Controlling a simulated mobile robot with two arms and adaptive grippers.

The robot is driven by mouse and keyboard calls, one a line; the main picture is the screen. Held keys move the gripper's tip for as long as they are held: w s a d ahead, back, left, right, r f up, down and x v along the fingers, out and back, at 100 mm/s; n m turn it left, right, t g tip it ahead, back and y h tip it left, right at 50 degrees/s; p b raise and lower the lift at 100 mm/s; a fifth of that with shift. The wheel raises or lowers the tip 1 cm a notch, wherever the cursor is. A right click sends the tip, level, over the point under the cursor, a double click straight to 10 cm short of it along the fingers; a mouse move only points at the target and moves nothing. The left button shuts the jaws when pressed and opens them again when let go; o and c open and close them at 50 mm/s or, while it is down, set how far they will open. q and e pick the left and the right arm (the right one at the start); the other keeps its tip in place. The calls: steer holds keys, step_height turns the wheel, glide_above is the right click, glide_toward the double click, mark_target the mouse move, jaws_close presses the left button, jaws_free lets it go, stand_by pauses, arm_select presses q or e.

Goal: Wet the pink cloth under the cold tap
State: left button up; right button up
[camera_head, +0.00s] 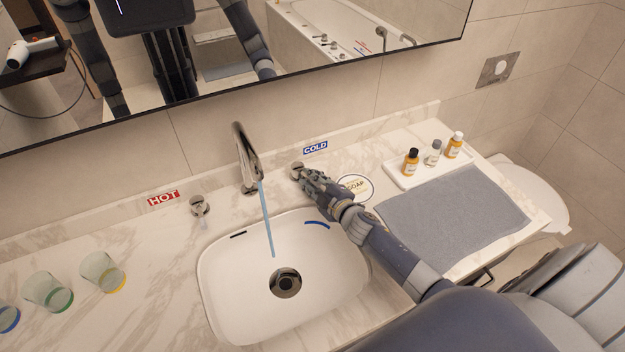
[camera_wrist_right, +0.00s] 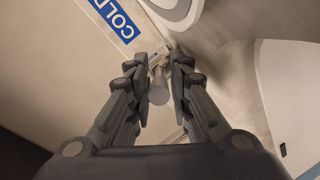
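No pink cloth is in view. The cold tap knob (camera_head: 297,167) sits behind the basin below the blue COLD label (camera_head: 315,148). My right gripper (camera_head: 305,175) is at this knob. In the right wrist view, the knob (camera_wrist_right: 158,88) lies between the two fingers (camera_wrist_right: 159,78), which stand a little apart; whether they press on it I cannot tell. A stream of water (camera_head: 267,222) runs from the spout (camera_head: 243,150) into the white basin (camera_head: 225,275), near the drain (camera_head: 285,283). My left gripper is not in view.
The hot knob (camera_head: 200,206) is left of the spout. Several glasses stand at left, one yellow-based (camera_head: 104,272). A soap dish (camera_head: 355,187), a grey towel (camera_head: 450,215) and a tray (camera_head: 402,178) with three bottles are at right. A mirror (camera_head: 330,65) hangs behind.

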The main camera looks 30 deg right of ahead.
steer(key=v, duration=1.2)
steer(key=shift+r, duration=0.1)
